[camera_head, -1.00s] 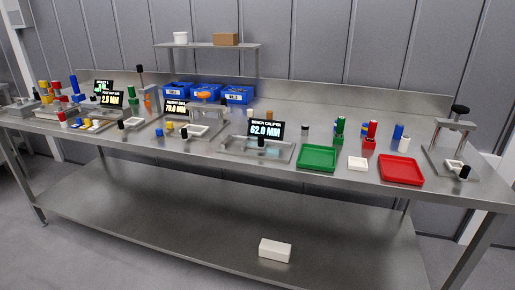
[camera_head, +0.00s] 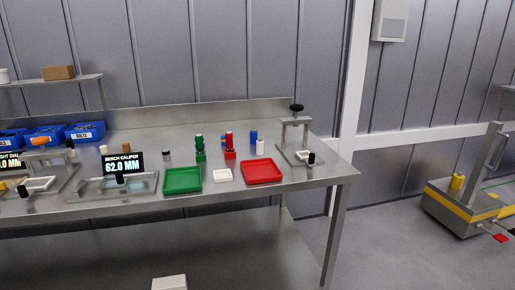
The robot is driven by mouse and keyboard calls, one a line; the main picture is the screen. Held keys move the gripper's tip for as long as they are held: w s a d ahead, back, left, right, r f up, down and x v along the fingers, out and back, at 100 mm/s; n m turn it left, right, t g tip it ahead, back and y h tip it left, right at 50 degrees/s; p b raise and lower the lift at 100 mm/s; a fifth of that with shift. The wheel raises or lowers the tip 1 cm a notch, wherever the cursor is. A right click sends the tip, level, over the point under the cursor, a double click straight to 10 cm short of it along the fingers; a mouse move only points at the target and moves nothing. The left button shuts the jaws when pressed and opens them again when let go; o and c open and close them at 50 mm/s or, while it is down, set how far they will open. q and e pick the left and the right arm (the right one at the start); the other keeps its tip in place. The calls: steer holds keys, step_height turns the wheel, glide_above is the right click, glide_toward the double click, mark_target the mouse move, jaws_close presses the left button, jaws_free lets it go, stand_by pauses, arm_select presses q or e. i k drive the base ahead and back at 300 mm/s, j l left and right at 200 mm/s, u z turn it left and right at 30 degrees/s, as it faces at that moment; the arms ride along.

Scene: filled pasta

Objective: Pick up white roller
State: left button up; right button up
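A white roller (camera_head: 261,147) stands upright on the steel bench, toward its right end. It is just in front of and beside a blue roller (camera_head: 253,137) and behind the red tray (camera_head: 262,171). Another pale, cream-coloured cylinder (camera_head: 104,149) stands further left, behind the caliper display.
Blue bins (camera_head: 86,131) stand at the back left. A wheeled cart (camera_head: 463,205) stands on open floor at right.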

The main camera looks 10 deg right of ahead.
mark_target(260, 146)
steer(key=i+l, duration=0.2)
steer(key=l, duration=0.2)
steer(key=i+l, duration=0.25)
steer(key=l, duration=0.2)
steer(key=i+l, duration=0.2)
steer(key=l, duration=0.2)
steer(key=i+l, duration=0.2)
steer(key=l, duration=0.2)
steer(key=i+l+z, duration=0.1)
steer(key=l, duration=0.3)
steer(key=i+l, duration=0.35)
